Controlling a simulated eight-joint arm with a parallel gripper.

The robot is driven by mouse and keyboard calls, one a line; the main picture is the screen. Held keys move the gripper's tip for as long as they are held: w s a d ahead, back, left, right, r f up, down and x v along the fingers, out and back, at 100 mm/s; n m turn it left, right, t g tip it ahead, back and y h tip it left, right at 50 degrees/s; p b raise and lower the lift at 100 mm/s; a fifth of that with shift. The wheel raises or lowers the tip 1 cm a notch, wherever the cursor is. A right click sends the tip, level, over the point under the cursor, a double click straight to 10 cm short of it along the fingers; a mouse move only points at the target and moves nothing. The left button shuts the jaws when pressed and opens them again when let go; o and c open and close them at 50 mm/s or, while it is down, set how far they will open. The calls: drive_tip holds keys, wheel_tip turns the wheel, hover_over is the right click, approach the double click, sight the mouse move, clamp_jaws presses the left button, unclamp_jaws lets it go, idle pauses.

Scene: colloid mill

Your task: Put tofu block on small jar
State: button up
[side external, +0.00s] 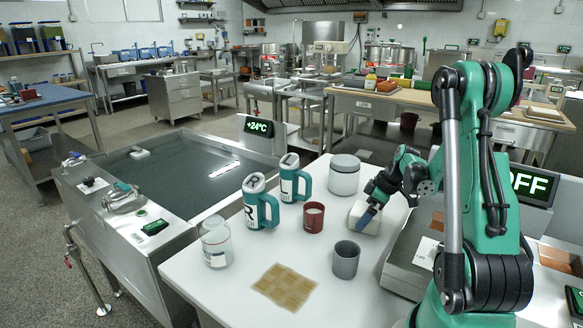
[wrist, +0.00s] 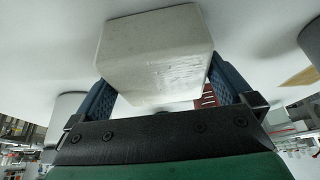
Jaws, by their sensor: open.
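The tofu block (side external: 360,221) is an off-white block with rounded edges on the white table. In the wrist view the block (wrist: 155,50) fills the space between the fingers. My gripper (side external: 373,213) is open, with its blue fingers on either side of the block; in the wrist view the gripper (wrist: 165,88) shows both fingers close to its sides. A squat white jar with a grey lid (side external: 344,176) stands behind the block. A clear glass jar with a label (side external: 217,247) stands at the table's left edge. I cannot tell which is the small jar.
A woven tan mat (side external: 284,287) lies in front. A grey machine (side external: 408,262) stands to the right.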

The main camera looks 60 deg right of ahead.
drive_tip(key=c, duration=0.6)
drive_tip(key=shift+r, duration=0.2)
wheel_tip(320, 180, up, 18)
drive_tip(key=m, duration=0.2)
hover_over(335, 162)
drive_tip(key=s, duration=0.2)
drive_tip(key=f, duration=0.1)
drive_tip(key=shift+h, duration=0.4)
drive_tip(key=shift+w+f, duration=0.15)
drive_tip(key=shift+f, duration=3.65)
